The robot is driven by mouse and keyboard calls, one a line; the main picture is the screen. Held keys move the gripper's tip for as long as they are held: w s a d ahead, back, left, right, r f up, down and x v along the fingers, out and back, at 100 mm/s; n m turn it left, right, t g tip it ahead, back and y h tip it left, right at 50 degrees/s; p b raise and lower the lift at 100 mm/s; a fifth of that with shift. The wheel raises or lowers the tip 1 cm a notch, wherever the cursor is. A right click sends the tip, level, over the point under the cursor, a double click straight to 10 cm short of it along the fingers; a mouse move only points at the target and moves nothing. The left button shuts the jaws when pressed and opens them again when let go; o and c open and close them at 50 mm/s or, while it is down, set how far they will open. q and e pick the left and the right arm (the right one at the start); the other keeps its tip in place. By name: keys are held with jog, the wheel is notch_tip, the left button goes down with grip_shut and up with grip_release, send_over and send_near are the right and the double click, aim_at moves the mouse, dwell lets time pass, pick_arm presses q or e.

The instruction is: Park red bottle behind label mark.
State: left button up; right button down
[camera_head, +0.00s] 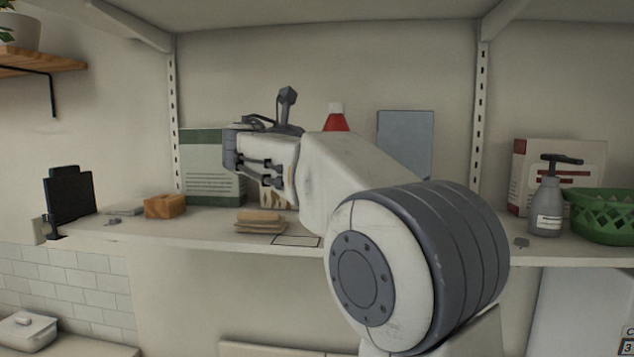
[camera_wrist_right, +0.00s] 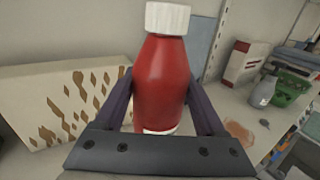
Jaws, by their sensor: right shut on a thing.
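The red bottle (camera_head: 336,122) has a white cap and shows only its top above my right arm in the head view. In the right wrist view the bottle (camera_wrist_right: 162,78) stands upright between the fingers of my right gripper (camera_wrist_right: 160,92), which is shut on it. My arm hides the gripper's fingers and the bottle's lower part in the head view, so I cannot tell whether its base touches the shelf. The label mark (camera_head: 296,241) is a dark-outlined pale rectangle at the shelf's front edge, partly beside my arm. My left gripper is not in view.
A brown-patterned box (camera_wrist_right: 62,100), a green-and-white box (camera_head: 212,180) and a blue-grey panel (camera_head: 405,135) stand at the back. Stacked tan pieces (camera_head: 261,221) lie left of the mark. A grey spray bottle (camera_head: 546,205) and green basket (camera_head: 600,215) stand right.

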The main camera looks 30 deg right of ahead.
notch_tip(320, 180, down, 6)
jog(key=w+a+b, duration=0.2)
jog(key=b, duration=0.2)
jog(key=shift+w+a, duration=0.2)
jog(key=shift+w, duration=0.2)
grip_release()
jog(key=shift+f, duration=0.2)
jog(key=shift+r, duration=0.1)
jog(key=v, duration=1.2)
